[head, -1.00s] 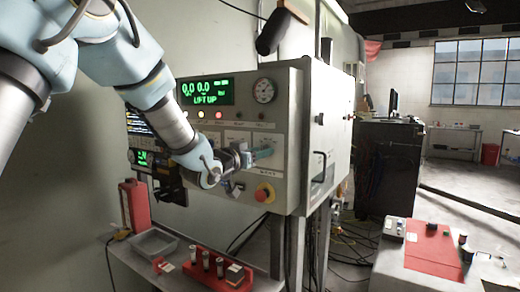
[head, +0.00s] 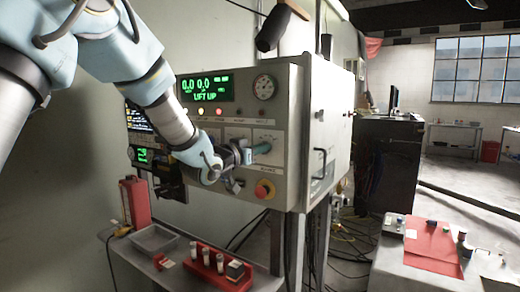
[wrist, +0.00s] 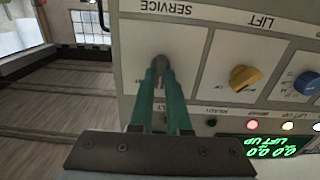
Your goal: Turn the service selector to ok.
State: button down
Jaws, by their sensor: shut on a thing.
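The service selector (wrist: 161,64) is a small dark grey knob on a pale plate under the upside-down word SERVICE in the wrist view. My gripper (wrist: 160,76) has its two teal fingers closed on the selector's sides. In the head view my gripper (head: 262,148) reaches the right part of the control panel (head: 288,100), and its wrist hides the selector. The knob's pointer and the ok mark cannot be made out. Part of a label shows beside the fingers in the wrist view.
A yellow knob (wrist: 245,77) and a blue knob (wrist: 307,83) sit on neighbouring plates. A red stop button (head: 265,189) is below my gripper. The green display (head: 207,88) reads LIFT UP. A bench (head: 135,262) below holds a red rack (head: 217,268).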

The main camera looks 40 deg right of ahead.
jog(key=shift+n, duration=0.3)
jog(key=shift+w+n+b, duration=0.2)
jog(key=shift+n+b, duration=0.5)
jog(key=shift+n, duration=3)
jog(key=c, duration=0.9)
grip_release()
jog(key=shift+a+f, duration=0.1)
